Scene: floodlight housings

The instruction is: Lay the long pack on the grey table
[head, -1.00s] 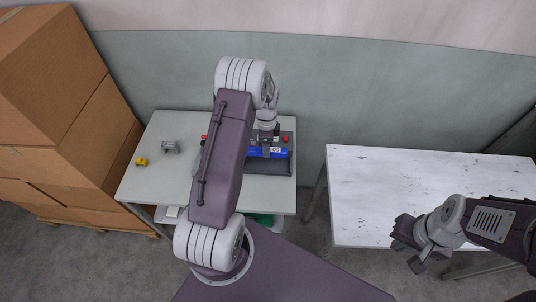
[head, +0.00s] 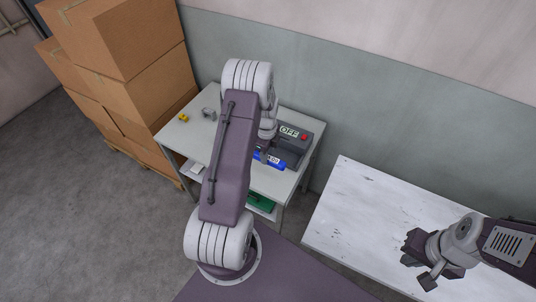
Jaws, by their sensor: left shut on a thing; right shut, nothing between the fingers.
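The long pack (head: 274,162) is blue with a white label. My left gripper (head: 264,156) is shut on it, at the front of a dark grey device on the light grey table (head: 263,184). I cannot tell whether the pack touches the device or is held just above it. My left arm hides the pack's left part and much of the tabletop.
The device (head: 312,127) has an OFF sign and a red button. A grey metal part (head: 208,114) and a yellow piece (head: 184,118) lie at the table's left. A green item (head: 262,202) sits on the lower shelf. Cardboard boxes (head: 140,85) are stacked left.

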